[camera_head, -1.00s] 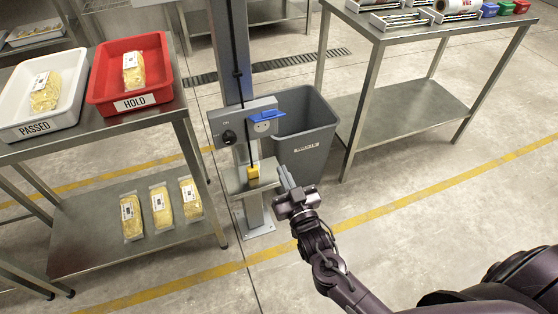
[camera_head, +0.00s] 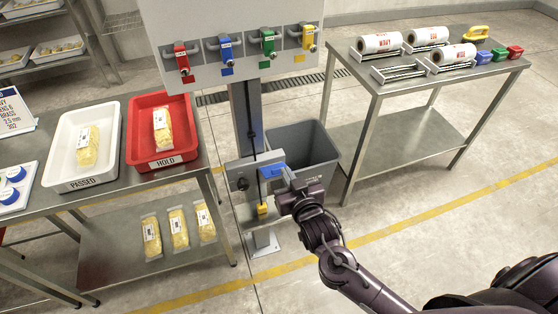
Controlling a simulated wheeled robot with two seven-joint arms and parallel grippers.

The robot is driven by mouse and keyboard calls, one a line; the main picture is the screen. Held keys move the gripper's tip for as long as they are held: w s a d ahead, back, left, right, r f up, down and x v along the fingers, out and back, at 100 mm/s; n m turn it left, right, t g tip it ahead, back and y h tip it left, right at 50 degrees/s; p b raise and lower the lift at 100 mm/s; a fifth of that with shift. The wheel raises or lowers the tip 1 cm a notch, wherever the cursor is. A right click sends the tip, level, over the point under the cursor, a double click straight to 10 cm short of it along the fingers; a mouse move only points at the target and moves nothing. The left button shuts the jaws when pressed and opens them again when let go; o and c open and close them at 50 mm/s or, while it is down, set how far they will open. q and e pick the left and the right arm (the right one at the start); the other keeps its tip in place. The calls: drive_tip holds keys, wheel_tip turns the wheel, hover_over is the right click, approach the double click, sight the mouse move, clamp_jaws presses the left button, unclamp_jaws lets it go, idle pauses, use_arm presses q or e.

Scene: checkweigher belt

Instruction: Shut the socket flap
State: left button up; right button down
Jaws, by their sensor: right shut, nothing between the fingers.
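The blue socket flap (camera_head: 271,171) is on the grey socket box (camera_head: 243,172) fixed to the post, low in the middle of the head view. The flap sticks out from the box; the socket face under it is too small and partly covered to make out. My right gripper (camera_head: 287,176) is shut and empty. Its fingertips are at the right end of the flap; I cannot tell whether they touch it. My left gripper is out of view.
A yellow plug (camera_head: 262,209) sits on the small shelf below the box, under a dark hanging cable. A grey bin (camera_head: 300,150) stands close behind my right gripper. A panel with coloured valve handles (camera_head: 240,50) is above. Steel tables flank both sides.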

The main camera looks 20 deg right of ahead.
drive_tip(key=p, duration=0.1)
hover_over(279, 169)
drive_tip(key=shift+w+a+f, duration=0.15)
drive_tip(key=shift+a+f, duration=0.1)
drive_tip(key=shift+f, duration=0.5)
drive_tip(key=f, duration=0.1)
drive_tip(key=s+f, duration=0.1)
drive_tip(key=f, duration=0.1)
drive_tip(key=shift+p, duration=0.4)
drive_tip(key=shift+s+f, duration=0.3)
drive_tip(key=shift+f, duration=0.1)
